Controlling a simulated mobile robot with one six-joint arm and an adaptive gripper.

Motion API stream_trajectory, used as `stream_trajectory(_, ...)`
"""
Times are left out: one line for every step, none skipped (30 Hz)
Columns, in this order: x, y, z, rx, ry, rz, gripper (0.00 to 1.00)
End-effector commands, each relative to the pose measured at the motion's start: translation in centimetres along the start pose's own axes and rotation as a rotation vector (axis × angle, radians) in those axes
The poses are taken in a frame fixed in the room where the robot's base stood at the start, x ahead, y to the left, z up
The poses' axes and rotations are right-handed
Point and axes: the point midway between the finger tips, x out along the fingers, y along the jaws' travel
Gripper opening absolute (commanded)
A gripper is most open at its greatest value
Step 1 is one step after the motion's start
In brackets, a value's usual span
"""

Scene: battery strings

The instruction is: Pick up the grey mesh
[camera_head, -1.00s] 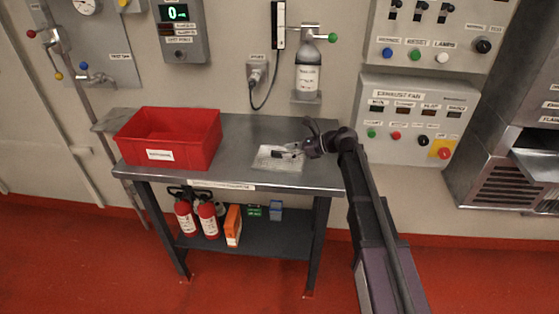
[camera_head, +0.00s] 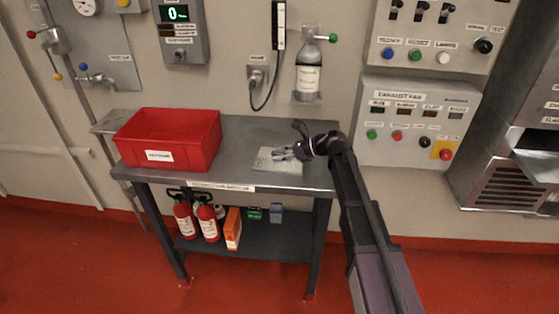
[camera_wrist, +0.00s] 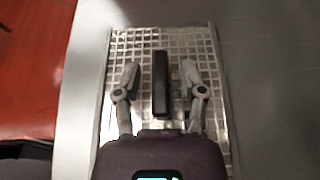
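The grey mesh (camera_head: 271,166) is a flat light-grey grid panel lying on the metal table. It also fills the middle of the wrist view (camera_wrist: 118,50), with a raised rim along its sides. A black upright bar (camera_wrist: 160,86) shows over the mesh's middle; I cannot tell whether it is a handle on the mesh. My gripper (camera_head: 277,153) is low over the mesh. In the wrist view my gripper (camera_wrist: 160,72) has its two fingers apart, one on each side of the bar, with gaps between. Part of the mesh is hidden under my gripper body.
A red bin (camera_head: 128,136) stands on the left of the grey table (camera_head: 240,130). Fire extinguishers (camera_head: 207,222) and boxes are on the lower shelf. A grey bottle (camera_head: 308,78) and control panels (camera_head: 417,120) are on the wall behind.

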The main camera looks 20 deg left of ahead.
Motion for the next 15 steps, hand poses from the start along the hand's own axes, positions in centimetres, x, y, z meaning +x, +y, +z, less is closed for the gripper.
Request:
stream_trajectory(-0.01,0.00,0.00,0.000,0.000,0.000,0.27)
stream_trajectory(-0.01,-0.01,-0.01,0.000,0.000,0.000,0.18)
stream_trajectory(-0.01,-0.01,0.00,0.000,0.000,0.000,0.07)
stream_trajectory(-0.01,-0.01,-0.01,0.000,0.000,0.000,0.00)
stream_trajectory(-0.02,-0.01,-0.01,0.000,0.000,0.000,0.00)
stream_trajectory(-0.02,0.00,-0.01,0.000,0.000,0.000,0.00)
stream_trajectory(-0.02,0.00,-0.01,0.000,0.000,0.000,0.00)
stream_trajectory(-0.02,0.00,-0.01,0.000,0.000,0.000,0.00)
stream_trajectory(-0.02,0.00,0.03,0.000,-0.001,0.000,0.00)
stream_trajectory(-0.02,0.00,0.03,0.000,-0.001,0.000,0.00)
stream_trajectory(-0.02,0.00,0.02,0.000,-0.001,0.000,0.00)
stream_trajectory(-0.02,-0.01,0.02,0.000,-0.001,0.000,0.00)
stream_trajectory(-0.02,-0.01,0.02,0.000,-0.001,0.000,0.00)
stream_trajectory(-0.02,-0.01,0.02,0.000,-0.001,0.000,0.00)
stream_trajectory(-0.02,-0.01,0.03,0.000,-0.001,0.000,0.00)
